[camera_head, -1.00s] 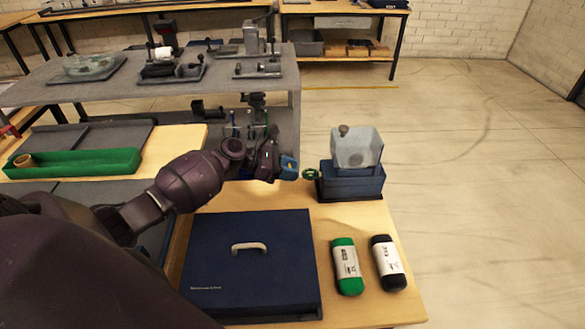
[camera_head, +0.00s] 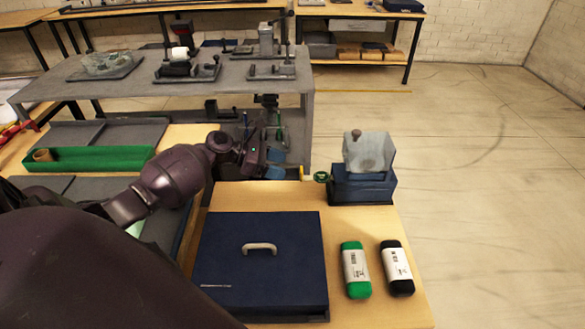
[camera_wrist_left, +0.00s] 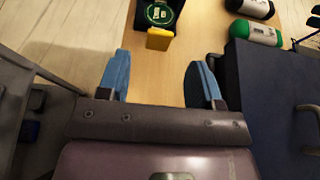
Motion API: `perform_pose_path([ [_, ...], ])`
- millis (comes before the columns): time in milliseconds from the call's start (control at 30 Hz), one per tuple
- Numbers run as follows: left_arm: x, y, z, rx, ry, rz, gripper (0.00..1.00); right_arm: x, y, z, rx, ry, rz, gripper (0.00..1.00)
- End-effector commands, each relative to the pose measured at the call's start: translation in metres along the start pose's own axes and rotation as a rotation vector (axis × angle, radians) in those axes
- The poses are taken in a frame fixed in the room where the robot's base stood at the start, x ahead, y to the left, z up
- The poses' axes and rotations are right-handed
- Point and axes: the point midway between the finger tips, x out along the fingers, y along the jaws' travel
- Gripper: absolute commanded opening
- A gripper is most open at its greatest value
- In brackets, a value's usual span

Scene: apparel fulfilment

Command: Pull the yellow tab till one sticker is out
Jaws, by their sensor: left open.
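A blue dispenser (camera_head: 360,187) with a clear cover (camera_head: 367,150) stands at the far right of the wooden table. A round green sticker (camera_head: 322,177) shows at its left side, and it also shows in the left wrist view (camera_wrist_left: 159,13). A yellow tab (camera_head: 301,172) sticks out left of the sticker; in the left wrist view the tab (camera_wrist_left: 159,39) is ahead of and between the fingers. My left gripper (camera_head: 279,164) is open and empty, just left of the tab and apart from it. Its blue fingers (camera_wrist_left: 160,75) are spread wide. My right gripper is out of view.
A dark blue case (camera_head: 262,268) with a pale handle lies in front on the table. A green roll (camera_head: 356,270) and a black roll (camera_head: 397,268) lie right of it. A grey bench (camera_head: 225,72) with several devices stands behind. Clear tabletop lies between case and dispenser.

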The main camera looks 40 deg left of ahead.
Motion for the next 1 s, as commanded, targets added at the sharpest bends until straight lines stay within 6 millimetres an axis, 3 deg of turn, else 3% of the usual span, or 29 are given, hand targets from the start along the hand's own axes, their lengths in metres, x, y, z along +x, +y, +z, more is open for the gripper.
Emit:
perform_pose_path([
  [100, -0.019, 0.000, 0.000, 0.001, 0.002, 0.000, 0.60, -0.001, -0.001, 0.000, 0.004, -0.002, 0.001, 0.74],
  [300, -0.034, 0.000, 0.000, 0.000, 0.001, -0.001, 0.60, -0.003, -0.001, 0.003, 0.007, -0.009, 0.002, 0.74],
  [767, -0.037, 0.000, 0.000, 0.000, 0.000, -0.001, 0.60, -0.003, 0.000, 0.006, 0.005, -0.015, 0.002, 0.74],
  [1000, -0.038, 0.000, 0.005, 0.004, -0.003, 0.001, 0.60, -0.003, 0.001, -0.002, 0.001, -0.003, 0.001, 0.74],
])
